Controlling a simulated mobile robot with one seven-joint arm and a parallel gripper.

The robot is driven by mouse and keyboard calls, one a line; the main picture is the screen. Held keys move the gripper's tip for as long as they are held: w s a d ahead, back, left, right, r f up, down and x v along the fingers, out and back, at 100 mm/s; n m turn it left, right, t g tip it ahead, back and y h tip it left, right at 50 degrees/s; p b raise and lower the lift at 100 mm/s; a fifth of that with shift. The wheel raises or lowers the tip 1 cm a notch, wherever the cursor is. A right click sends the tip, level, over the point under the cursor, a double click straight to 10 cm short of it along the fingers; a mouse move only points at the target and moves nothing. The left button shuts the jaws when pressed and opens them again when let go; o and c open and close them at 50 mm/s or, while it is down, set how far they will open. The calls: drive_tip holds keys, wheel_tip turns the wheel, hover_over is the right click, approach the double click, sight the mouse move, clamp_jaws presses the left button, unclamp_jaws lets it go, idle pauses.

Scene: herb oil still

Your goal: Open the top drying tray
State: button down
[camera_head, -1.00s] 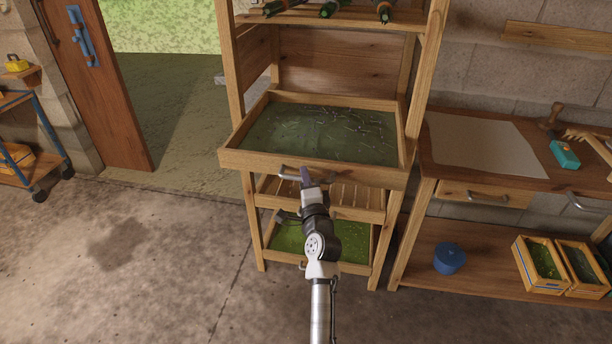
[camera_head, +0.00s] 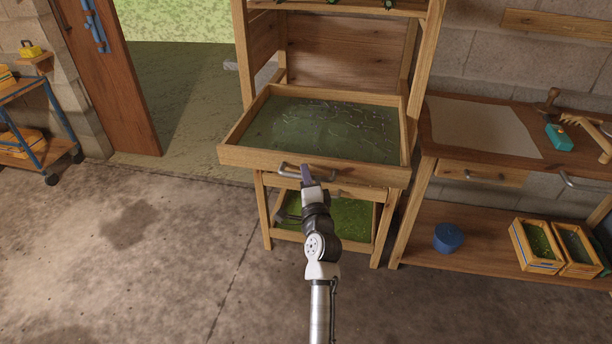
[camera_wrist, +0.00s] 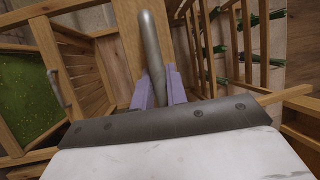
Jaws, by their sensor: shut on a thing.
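The top drying tray (camera_head: 235,155) is a wooden drawer with a dark green mesh bottom. It sticks well out of the front of the wooden rack (camera_head: 245,60). A metal bar handle (camera_head: 290,172) runs along its front, and it also shows in the wrist view (camera_wrist: 152,45). My gripper (camera_head: 306,177) is at this handle. In the wrist view its purple fingers (camera_wrist: 160,90) are shut on the bar, one on each side. The arm hides part of the tray front's lower edge.
A lower tray (camera_head: 352,215) with green content sits below in the rack. A workbench (camera_head: 440,165) stands close on the right, with a blue pot (camera_head: 447,237) on its shelf. Open concrete floor (camera_head: 150,270) lies in front and left. A blue cart (camera_head: 45,125) is far left.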

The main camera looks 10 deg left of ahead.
drive_tip(key=c, duration=1.4)
unclamp_jaws()
drive_tip(key=b+v, duration=0.4)
drive_tip(key=v, duration=0.9)
drive_tip(key=shift+s+d+b, duration=0.15)
drive_tip(key=shift+s+b, duration=0.15)
drive_tip(key=shift+s, duration=0.05)
